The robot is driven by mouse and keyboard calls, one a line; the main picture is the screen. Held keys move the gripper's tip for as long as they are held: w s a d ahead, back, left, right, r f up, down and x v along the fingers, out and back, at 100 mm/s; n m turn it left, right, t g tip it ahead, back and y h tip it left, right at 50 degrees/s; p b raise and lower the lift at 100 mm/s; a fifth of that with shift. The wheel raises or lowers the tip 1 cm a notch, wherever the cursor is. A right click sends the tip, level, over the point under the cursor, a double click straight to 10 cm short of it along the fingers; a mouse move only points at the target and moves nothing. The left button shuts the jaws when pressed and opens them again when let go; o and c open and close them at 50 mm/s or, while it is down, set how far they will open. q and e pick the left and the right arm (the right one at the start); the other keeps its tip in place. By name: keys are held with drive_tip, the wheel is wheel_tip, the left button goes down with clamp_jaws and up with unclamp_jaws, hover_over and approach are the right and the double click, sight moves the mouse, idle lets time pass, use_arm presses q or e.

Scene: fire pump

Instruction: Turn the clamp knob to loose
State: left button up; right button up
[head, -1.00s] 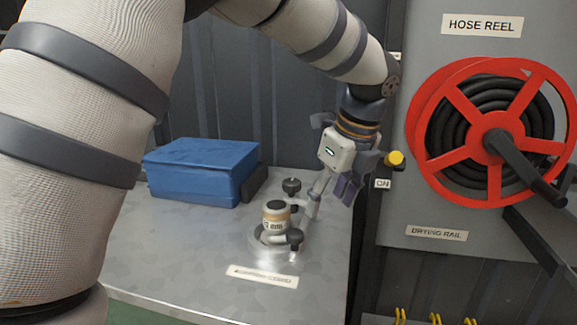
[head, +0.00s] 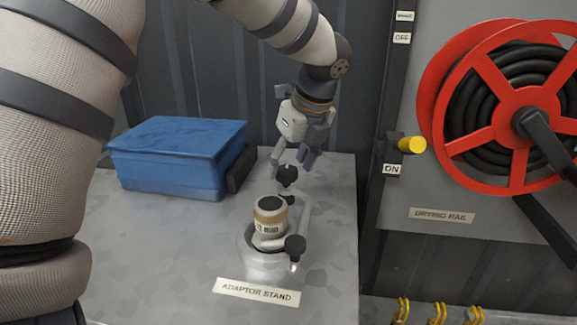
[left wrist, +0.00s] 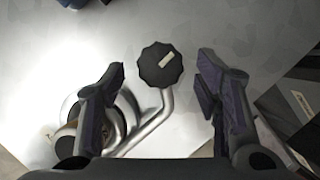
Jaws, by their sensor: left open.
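A black lobed knob (head: 287,174) stands at the back of the adaptor stand (head: 262,262), by a bent metal bar. In the left wrist view this knob (left wrist: 160,65) has a pale mark on its top and lies between the fingers, slightly beyond their tips. A second black knob (head: 295,246) is at the stand's front right. A tan and white adaptor (head: 269,222) with a dark top sits upright in the stand. My left gripper (head: 292,162) is open and empty, just above the back knob; it also shows in the left wrist view (left wrist: 162,80). My right gripper is not in view.
A blue box (head: 180,158) stands at the back left of the grey bench (head: 165,270). A red hose reel (head: 510,105) and a yellow-ended lever (head: 410,145) are on the panel at right.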

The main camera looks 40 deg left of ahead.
use_arm(q)
drive_tip(key=shift+a+f, duration=0.3)
drive_tip(key=shift+f, duration=0.35)
drive_tip(key=shift+c, duration=0.4)
drive_tip(key=c, duration=1.1)
drive_tip(key=shift+o, duration=0.2)
